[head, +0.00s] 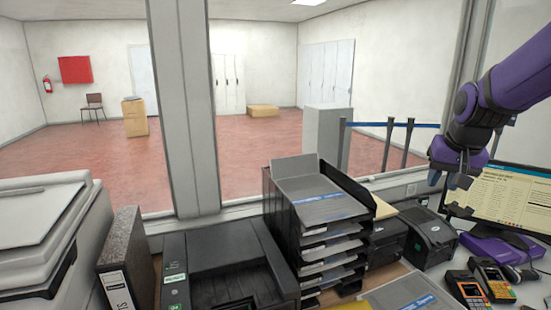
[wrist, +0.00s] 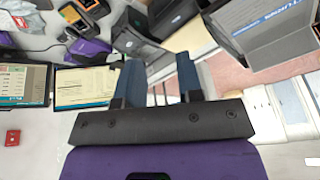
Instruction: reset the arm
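My purple arm (head: 515,80) reaches in from the upper right in the head view. My gripper (head: 449,182) hangs from it, pointing down, in front of the left edge of a monitor (head: 510,200). In the wrist view my gripper (wrist: 158,72) shows two dark blue fingers standing well apart. Nothing is between them, so it is open and empty. The fingertips look clear of the counter and of the devices behind them.
Below and left of my gripper stand a black label printer (head: 428,235) and a black stack of paper trays (head: 325,215). Card terminals (head: 490,275) and a purple device (head: 490,250) lie at the right. A window post (head: 183,100) stands left.

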